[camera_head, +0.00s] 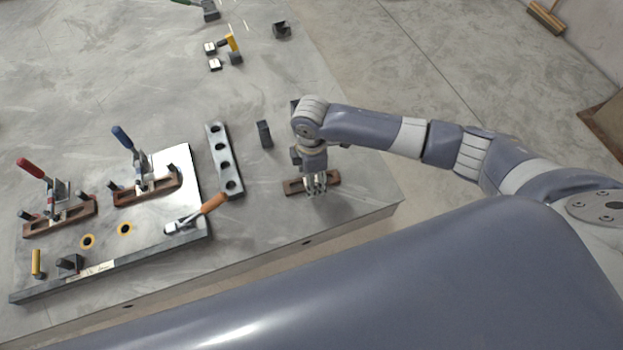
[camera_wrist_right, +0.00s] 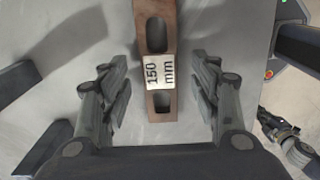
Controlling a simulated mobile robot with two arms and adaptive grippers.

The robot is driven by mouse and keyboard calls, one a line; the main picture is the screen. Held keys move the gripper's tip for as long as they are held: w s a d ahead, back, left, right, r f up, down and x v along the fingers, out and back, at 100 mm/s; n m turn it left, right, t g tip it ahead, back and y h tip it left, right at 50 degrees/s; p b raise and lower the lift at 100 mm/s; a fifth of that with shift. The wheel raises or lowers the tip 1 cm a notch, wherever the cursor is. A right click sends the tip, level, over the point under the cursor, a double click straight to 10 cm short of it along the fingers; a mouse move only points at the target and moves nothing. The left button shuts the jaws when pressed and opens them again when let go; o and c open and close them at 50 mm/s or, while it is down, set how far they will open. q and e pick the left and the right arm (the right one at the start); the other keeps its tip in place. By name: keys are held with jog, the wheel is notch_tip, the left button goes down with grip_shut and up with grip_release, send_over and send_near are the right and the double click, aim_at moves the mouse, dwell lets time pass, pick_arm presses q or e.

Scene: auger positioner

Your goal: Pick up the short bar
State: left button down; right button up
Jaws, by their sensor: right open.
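The short bar is a brown slotted bar (camera_head: 331,178) lying flat on the grey table near its front right edge. In the right wrist view the bar (camera_wrist_right: 172,42) runs away from me and carries a pale label reading "150 mm" (camera_wrist_right: 160,73). My right gripper (camera_head: 314,185) points down over the bar's middle and hides part of it. In the wrist view the right gripper (camera_wrist_right: 160,85) is open, one finger on each side of the bar, with a gap on both sides.
A grey bar with round holes (camera_head: 211,145) and a dark block (camera_head: 264,134) lie left of the short bar. Farther left, a fixture plate (camera_head: 150,228) holds red- and blue-handled clamps on brown bars. An orange-handled tool (camera_head: 196,214) lies at its right edge.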

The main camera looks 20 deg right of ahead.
jog(key=shift+f, duration=0.45)
jog(key=shift+c, duration=0.6)
grip_shut()
jog(key=shift+r, duration=0.1)
